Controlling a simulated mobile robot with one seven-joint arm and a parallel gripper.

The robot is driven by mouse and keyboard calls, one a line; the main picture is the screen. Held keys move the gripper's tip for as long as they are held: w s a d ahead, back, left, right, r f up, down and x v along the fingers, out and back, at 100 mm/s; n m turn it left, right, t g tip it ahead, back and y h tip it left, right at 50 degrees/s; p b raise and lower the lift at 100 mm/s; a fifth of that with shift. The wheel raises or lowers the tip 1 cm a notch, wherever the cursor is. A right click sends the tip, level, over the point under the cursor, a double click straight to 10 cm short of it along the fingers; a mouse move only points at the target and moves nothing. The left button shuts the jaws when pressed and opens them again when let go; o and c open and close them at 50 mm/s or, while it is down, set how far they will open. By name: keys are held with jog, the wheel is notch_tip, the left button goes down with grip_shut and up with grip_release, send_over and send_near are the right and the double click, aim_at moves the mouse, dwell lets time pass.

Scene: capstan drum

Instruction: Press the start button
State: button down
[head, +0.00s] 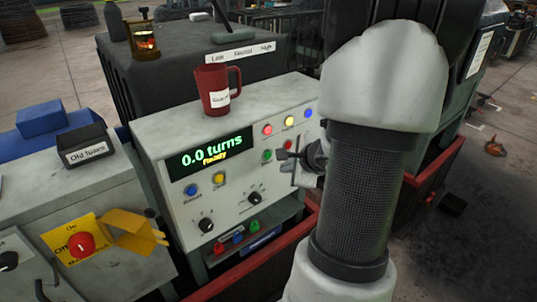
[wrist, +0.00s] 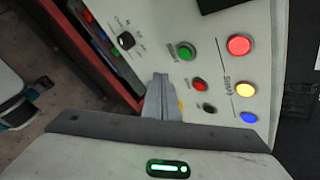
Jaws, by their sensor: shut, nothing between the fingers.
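A yellow part behind the fingers is mostly hidden.
Red, yellow and blue round lights or buttons (wrist: 245,90) line the panel's upper right. Knobs (head: 206,225) and blue and yellow buttons sit below the display. A red mug (head: 217,90) stands on the console top. A red-handled yellow switch (head: 80,245) is at lower left.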

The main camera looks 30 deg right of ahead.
aim_at(268, 155)
jog(key=shift+w+a, duration=0.15)
jog(key=shift+w, duration=1.95)
jog(key=shift+b, duration=0.3)
jog(key=shift+w, duration=0.4)
